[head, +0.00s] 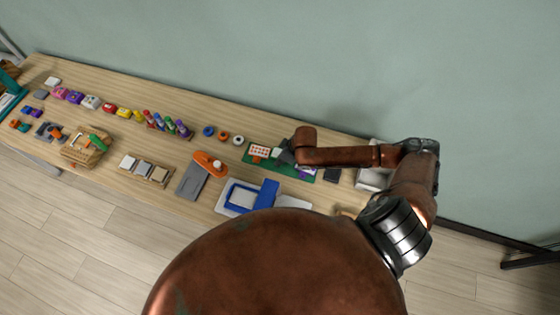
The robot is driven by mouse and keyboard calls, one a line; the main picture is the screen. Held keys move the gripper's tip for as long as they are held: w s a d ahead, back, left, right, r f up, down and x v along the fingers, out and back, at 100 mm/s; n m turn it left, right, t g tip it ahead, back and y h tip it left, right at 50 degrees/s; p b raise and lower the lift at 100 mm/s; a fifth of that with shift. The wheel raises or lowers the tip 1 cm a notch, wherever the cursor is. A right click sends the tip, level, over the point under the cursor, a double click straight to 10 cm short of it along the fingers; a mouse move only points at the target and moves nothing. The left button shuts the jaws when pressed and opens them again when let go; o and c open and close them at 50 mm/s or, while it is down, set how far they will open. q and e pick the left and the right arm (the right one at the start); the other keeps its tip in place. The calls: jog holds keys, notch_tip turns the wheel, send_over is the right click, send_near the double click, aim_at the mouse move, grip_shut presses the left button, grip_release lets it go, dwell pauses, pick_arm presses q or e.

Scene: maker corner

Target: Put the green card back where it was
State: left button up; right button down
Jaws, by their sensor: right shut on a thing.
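My right gripper (284,156) reaches in from the right, over the green mat. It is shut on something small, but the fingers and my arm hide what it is. No separate green card shows clearly. The green mat (305,177) lies on the table under the gripper, and a white card with orange-red marks (260,150) lies on its left part. A small purple thing lies near the mat's right end. My left gripper is out of view.
The wooden table (215,120) runs along a wall. A dark square (332,175) lies right.

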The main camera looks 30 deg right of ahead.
jog(key=shift+f, duration=0.75)
jog(key=shift+f, duration=0.1)
jog(key=c, duration=1.9)
grip_release()
jog(key=v, duration=1.2)
jog(key=shift+d+p, duration=0.1)
jog(key=shift+p, duration=0.25)
